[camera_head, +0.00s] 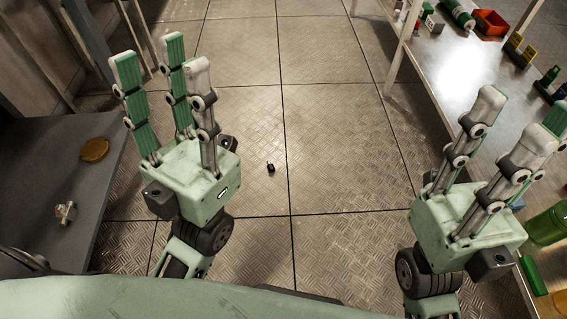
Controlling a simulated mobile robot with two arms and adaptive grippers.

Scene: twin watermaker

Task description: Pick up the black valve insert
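A small black object (271,167), which looks like the black valve insert, lies on the metal floor near the middle of the view. It is apart from both grippers in the picture, just right of my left gripper's palm. My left gripper (163,75) points up and away with its green and grey fingers spread, open and empty. My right gripper (510,125) is at the right, fingers also spread and empty, partly cut off by the picture's edge.
A dark grey surface (40,150) at the left holds a round yellow-brown disc (95,149) and a small metal fitting (65,212). A metal table (455,75) at the right carries a red bin (490,23) and a green container (548,225).

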